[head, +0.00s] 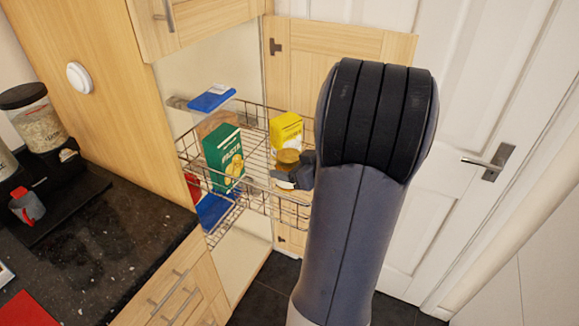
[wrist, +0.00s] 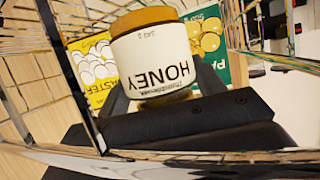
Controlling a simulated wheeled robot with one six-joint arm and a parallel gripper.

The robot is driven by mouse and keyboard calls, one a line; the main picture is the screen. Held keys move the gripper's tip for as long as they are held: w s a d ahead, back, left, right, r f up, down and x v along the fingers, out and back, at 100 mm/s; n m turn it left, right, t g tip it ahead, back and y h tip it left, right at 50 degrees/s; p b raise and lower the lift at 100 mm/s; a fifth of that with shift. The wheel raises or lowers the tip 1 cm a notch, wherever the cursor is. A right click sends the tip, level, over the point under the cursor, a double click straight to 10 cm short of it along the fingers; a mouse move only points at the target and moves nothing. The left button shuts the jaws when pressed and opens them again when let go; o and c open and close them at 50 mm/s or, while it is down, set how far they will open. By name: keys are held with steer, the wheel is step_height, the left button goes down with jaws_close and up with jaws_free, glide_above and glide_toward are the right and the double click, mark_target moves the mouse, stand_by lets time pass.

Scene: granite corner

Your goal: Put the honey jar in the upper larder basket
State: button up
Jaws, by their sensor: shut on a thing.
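The honey jar (head: 288,157), white-labelled with a gold lid, is held by my gripper (head: 294,177) at the right side of the upper larder basket (head: 262,199). In the wrist view the jar (wrist: 152,58) fills the middle, its HONEY label upside down in the picture. The dark fingers of my gripper are shut on it, with basket wires close around. The jar appears to be within the basket's outline, in front of the yellow box. I cannot tell whether its base touches the basket floor. My arm hides part of the basket's right side.
A green pasta box (head: 224,157) and a yellow box (head: 286,131) stand in the basket. A blue item (head: 211,99) lies at the back left. Another blue item (head: 212,211) shows lower down. The wooden larder door (head: 335,50) stands open behind; a dark worktop (head: 110,240) is at left.

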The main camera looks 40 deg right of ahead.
steer(key=shift+f, duration=0.25)
steer(key=shift+f, duration=0.25)
steer(key=o, duration=1)
steer(key=shift+s+a+f, duration=0.1)
steer(key=o, duration=0.4)
steer(key=shift+f, duration=0.15)
steer(key=shift+s+r, duration=0.15)
steer(key=shift+r, duration=0.55)
steer(key=v, duration=1.1)
steer(key=shift+s+r, duration=0.25)
steer(key=shift+s, duration=0.05)
